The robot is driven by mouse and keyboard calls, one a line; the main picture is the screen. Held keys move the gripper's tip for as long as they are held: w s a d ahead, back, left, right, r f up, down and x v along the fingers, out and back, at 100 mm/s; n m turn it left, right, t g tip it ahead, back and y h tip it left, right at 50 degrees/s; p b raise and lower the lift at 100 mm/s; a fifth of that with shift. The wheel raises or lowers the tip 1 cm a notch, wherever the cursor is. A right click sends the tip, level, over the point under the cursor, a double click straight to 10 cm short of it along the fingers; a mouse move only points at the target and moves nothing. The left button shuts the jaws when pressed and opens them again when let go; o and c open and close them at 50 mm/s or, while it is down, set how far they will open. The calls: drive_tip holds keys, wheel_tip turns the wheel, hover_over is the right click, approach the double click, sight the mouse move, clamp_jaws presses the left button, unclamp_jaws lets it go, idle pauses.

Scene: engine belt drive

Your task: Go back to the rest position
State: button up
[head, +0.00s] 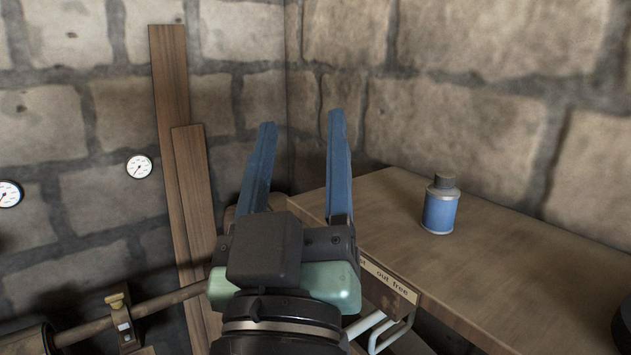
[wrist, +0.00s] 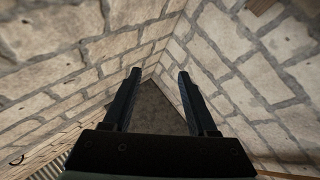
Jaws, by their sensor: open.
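My gripper (head: 302,122) is in the middle of the head view, with its two long blue fingers pointing up and apart. Nothing is between the fingers. It is raised in front of the corner of the stone walls, to the left of the wooden table. In the wrist view my gripper (wrist: 155,72) also shows its fingers spread and empty, with stone walls on both sides and a dark surface between them.
A blue can (head: 440,205) with a dark cap stands upright on the wooden table (head: 500,265) at right. Two wooden planks (head: 172,100) lean on the wall. A horizontal shaft (head: 165,302) with a brass-topped fitting (head: 121,318) is at lower left. Round gauges (head: 139,166) are on the left wall.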

drive_tip(key=s+r+m+t+p, duration=0.1)
drive_tip(key=s+r+p, duration=0.1)
drive_tip(key=r+p, duration=0.5)
drive_tip(key=s+d+r+m+t+y+p, duration=0.1)
drive_tip(key=r+p, duration=0.6)
drive_tip(key=r, duration=1)
drive_tip(key=shift+s+r+t+p, duration=0.35)
drive_tip(key=shift+s+t, duration=0.15)
drive_tip(key=shift+s, duration=0.65)
drive_tip(key=shift+f, duration=0.1)
idle(1.3)
